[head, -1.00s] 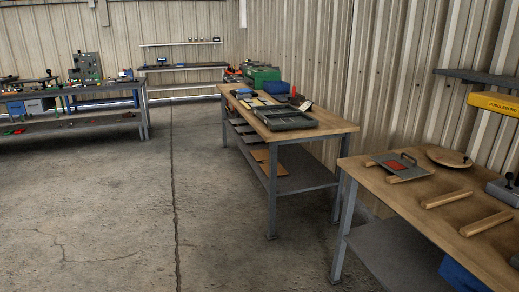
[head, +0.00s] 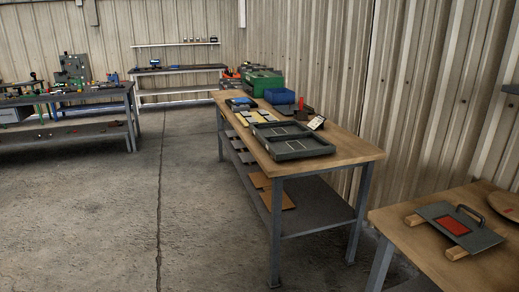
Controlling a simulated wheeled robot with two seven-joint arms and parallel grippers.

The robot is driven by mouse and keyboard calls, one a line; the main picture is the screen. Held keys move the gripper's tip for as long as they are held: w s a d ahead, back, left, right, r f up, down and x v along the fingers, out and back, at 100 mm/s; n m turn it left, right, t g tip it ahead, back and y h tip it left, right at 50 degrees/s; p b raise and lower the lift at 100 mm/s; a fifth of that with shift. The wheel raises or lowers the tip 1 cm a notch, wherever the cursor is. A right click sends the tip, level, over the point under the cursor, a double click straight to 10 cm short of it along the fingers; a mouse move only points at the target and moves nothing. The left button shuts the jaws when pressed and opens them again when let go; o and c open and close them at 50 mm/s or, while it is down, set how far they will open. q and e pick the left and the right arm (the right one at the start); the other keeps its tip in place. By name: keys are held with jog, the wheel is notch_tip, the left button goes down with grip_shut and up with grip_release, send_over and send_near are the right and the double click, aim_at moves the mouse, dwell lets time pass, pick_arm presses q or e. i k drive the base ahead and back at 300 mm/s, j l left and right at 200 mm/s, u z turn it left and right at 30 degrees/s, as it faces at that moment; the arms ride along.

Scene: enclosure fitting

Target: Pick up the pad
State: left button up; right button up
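I cannot tell for certain which thing is the pad. Several small flat pieces, yellow and pale (head: 255,117), lie on the wooden-topped middle table (head: 345,148), left of two dark grey open trays (head: 303,146). On the near right bench (head: 400,225), a grey plate with a black handle (head: 435,212) carries a flat red rectangle (head: 453,226) and rests on wooden strips. Neither of my grippers is in view.
A blue bin (head: 279,96), a green box (head: 262,82) and a small tilted card (head: 316,122) stand on the middle table. Brown sheets (head: 272,196) lie on its lower shelf. Another bench (head: 75,97) stands at left. The concrete floor (head: 120,220) is clear left of the middle table.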

aim_at(251, 120)
jog(key=i, duration=1.1)
jog(key=i+l+u, duration=0.1)
jog(key=i, duration=0.95)
